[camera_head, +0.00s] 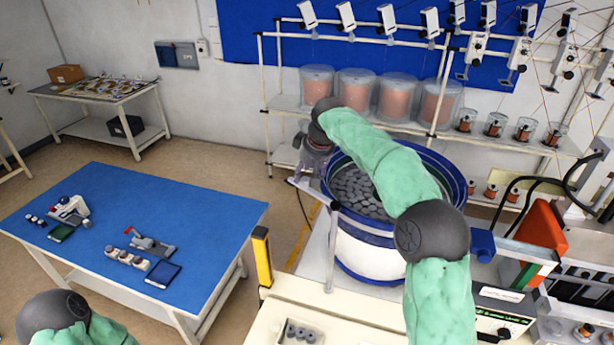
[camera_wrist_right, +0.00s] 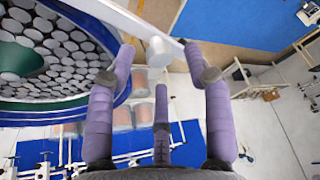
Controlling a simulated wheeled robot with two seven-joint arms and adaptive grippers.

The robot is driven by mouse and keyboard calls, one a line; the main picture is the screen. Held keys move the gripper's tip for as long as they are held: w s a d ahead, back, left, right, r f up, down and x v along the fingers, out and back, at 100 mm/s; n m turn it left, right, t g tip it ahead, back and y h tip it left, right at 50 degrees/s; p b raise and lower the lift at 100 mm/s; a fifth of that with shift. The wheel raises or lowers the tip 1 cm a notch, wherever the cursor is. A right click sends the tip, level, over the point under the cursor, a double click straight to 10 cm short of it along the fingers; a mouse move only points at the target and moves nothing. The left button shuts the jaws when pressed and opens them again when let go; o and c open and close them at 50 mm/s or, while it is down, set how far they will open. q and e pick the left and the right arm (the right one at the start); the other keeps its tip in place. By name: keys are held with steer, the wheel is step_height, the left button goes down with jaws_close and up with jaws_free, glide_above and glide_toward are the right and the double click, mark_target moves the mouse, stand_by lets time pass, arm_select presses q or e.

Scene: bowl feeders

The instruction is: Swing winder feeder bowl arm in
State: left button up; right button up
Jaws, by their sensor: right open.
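The feeder bowl (camera_head: 358,262) has a blue rim, a white body and grey discs inside. A pale bar, which looks like the bowl arm (camera_head: 345,212), runs along the bowl's front left side. In the right wrist view this bar (camera_wrist_right: 135,22) crosses the top and carries a light round knob (camera_wrist_right: 159,51). My right gripper (camera_head: 312,153) is beyond the bar's left end, partly hidden by my own wrist. In the wrist view its purple fingers (camera_wrist_right: 160,58) are spread, with the knob between their tips; contact is unclear. Only part of my left arm shows, at lower left.
A blue-topped table (camera_head: 130,225) with small devices stands left. An orange-red panel (camera_head: 541,228) is to the right. Open floor lies between the table and the shelving.

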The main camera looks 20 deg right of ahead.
steer(key=shift+x, duration=0.75)
jaws_close()
steer(key=shift+d, duration=0.15)
